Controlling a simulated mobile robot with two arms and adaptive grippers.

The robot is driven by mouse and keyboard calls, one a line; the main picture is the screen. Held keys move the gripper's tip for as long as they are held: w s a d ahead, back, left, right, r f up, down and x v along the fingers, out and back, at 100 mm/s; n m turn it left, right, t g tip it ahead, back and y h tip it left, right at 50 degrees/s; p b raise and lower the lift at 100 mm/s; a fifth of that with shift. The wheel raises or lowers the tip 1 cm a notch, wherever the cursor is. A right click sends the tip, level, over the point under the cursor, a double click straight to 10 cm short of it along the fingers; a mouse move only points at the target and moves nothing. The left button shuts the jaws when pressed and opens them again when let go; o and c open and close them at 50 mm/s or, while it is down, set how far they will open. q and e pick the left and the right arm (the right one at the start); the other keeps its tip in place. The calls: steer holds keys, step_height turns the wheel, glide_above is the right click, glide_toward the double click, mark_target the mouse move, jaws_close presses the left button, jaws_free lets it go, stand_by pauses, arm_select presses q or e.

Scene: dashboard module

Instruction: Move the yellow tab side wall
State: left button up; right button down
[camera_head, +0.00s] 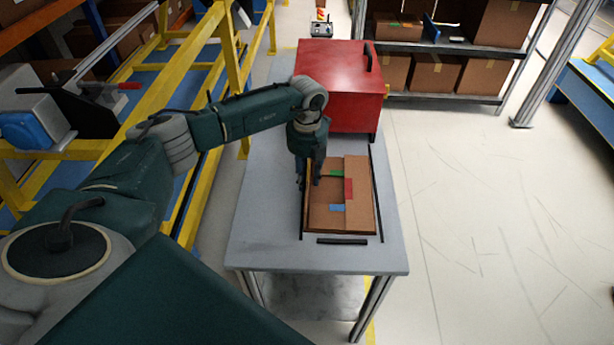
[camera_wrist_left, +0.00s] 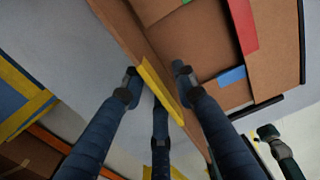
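A flat cardboard box (camera_head: 361,210) lies on the grey table with green, red and blue tabs on its top. Its left side wall carries a yellow tab (camera_wrist_left: 160,88), which shows in the left wrist view. My left gripper (camera_head: 308,183) points down at the box's left edge. In the left wrist view the gripper (camera_wrist_left: 156,78) is open, with its fingers on either side of the yellow tab and side wall. Gaps show beside the tab, so I see no firm grip. In the head view the gripper hides the yellow tab.
Black strips (camera_head: 342,241) frame the box on the grey table (camera_head: 262,225). A red case (camera_head: 340,82) with a black handle stands behind it. Yellow racking (camera_head: 150,75) is on the left, and a shelf with cartons (camera_head: 410,72) is behind. Floor at right is clear.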

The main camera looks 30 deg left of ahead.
arm_select(q)
jaws_close()
steer(key=shift+w+d+y, duration=0.1)
steer(key=shift+d+y, duration=0.05)
steer(key=shift+y, duration=0.15)
steer(key=shift+w+d+g+y+b, duration=0.2)
steer(key=shift+d+g+y+b, duration=0.15)
steer(key=shift+g+y+b, duration=0.25)
steer(key=y+b, duration=0.1)
steer(key=b, duration=0.1)
steer(key=g+y+b, duration=0.1)
steer(key=b, duration=0.1)
steer(key=d+y+b, duration=0.1)
steer(key=b, duration=0.1)
steer(key=shift+w+d+f+g+y, duration=0.1)
steer(key=shift+w+f+g+y, duration=0.2)
steer(key=shift+w+f+g, duration=0.1)
steer(key=shift+d+r+y+b, duration=0.15)
steer(key=shift+y+b, duration=0.15)
steer(key=shift+b, duration=0.4)
steer(key=shift+g, duration=0.3)
